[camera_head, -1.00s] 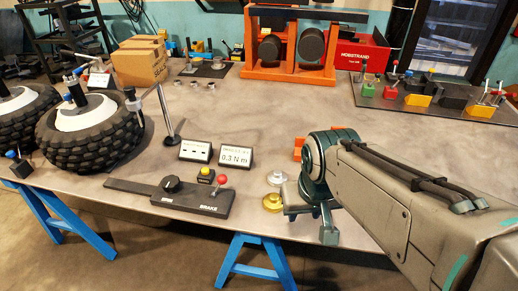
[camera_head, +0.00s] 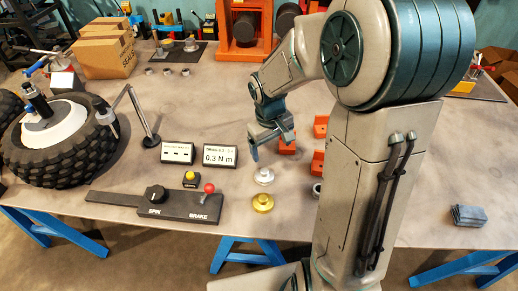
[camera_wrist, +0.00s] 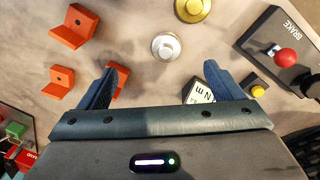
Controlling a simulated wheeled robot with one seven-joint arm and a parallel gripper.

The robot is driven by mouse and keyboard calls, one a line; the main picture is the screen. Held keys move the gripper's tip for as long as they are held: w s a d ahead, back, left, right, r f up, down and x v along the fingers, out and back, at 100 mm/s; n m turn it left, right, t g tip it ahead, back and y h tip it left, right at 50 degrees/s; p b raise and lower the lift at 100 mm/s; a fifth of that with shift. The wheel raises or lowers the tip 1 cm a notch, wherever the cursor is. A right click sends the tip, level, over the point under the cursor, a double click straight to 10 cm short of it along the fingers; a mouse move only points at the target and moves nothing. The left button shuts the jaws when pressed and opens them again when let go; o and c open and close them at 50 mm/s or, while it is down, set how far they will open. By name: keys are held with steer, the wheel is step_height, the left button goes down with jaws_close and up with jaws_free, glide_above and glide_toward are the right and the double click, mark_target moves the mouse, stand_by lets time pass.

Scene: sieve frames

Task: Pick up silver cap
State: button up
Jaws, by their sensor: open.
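The silver cap (camera_head: 264,176) stands on the grey table, just behind a gold cap (camera_head: 262,203). In the wrist view the silver cap (camera_wrist: 166,46) is round with a raised knob and lies ahead of the gap between the fingers, near its middle. The gold cap (camera_wrist: 192,8) is cut by the top edge there. My gripper (camera_head: 270,146) is open and empty, above the table and behind the silver cap in the head view. In the wrist view both fingers (camera_wrist: 159,70) are spread wide, and neither touches the cap.
Orange brackets (camera_head: 288,146) lie right of my gripper. A lever panel marked BRAKE (camera_head: 165,204), a yellow button (camera_head: 190,177) and a display reading 0.3 N m (camera_head: 220,156) stand left of the caps. A tyre (camera_head: 62,150) is farther left.

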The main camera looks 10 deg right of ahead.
steer(key=n+y+p, duration=0.1)
steer(key=p, duration=0.1)
glide_above(265, 171)
step_height(265, 171, down, 4)
steer(key=shift+g, duration=0.3)
step_height(265, 171, down, 8)
steer(key=shift+w+a+f+p, duration=0.15)
steer(key=shift+f+p, duration=0.1)
steer(key=shift+p, duration=0.15)
steer(key=shift+f+p, duration=0.75)
steer(key=shift+f, duration=2)
steer(key=c, duration=1)
